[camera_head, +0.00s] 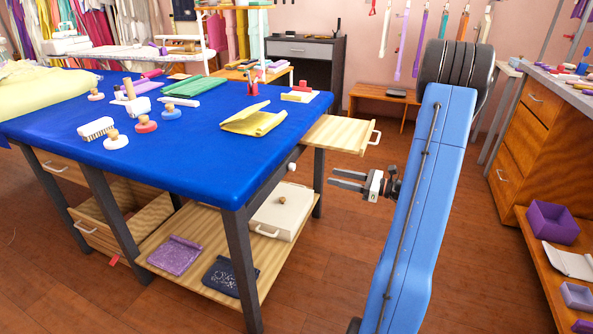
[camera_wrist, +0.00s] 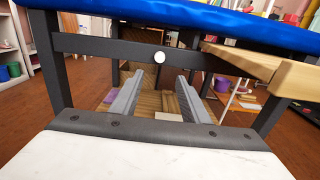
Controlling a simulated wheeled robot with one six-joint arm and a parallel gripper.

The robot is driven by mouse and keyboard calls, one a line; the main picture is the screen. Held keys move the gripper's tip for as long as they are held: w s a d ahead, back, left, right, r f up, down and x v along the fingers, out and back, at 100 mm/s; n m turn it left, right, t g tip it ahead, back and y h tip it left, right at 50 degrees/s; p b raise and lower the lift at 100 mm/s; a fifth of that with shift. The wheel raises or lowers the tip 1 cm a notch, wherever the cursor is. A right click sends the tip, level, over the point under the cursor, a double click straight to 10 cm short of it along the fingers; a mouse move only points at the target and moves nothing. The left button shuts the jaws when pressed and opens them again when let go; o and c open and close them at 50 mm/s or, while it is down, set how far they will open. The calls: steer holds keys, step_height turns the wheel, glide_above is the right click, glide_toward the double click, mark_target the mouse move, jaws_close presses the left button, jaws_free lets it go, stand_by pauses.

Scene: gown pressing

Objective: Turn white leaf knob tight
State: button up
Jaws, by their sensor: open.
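The white knob (camera_head: 292,167) is small and round. It sits on the dark side rail of the blue-topped table, below the top's edge. In the wrist view the white knob (camera_wrist: 159,57) is straight ahead, slightly above the gap between the fingers. My gripper (camera_head: 331,181) is open and empty, to the right of the knob and apart from it. Both grey fingers of my gripper (camera_wrist: 159,78) point toward the rail. Whether the knob is tight cannot be told.
The blue table (camera_head: 200,158) holds pads, stamps and folded cloths. A wooden leaf or drawer (camera_head: 340,134) juts out beyond the knob; it also shows at the right of the wrist view (camera_wrist: 245,66). A white case (camera_head: 287,212) lies on the lower shelf.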

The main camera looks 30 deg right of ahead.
mark_target(292, 167)
steer(key=x, duration=1.6)
steer(key=c, duration=1.1)
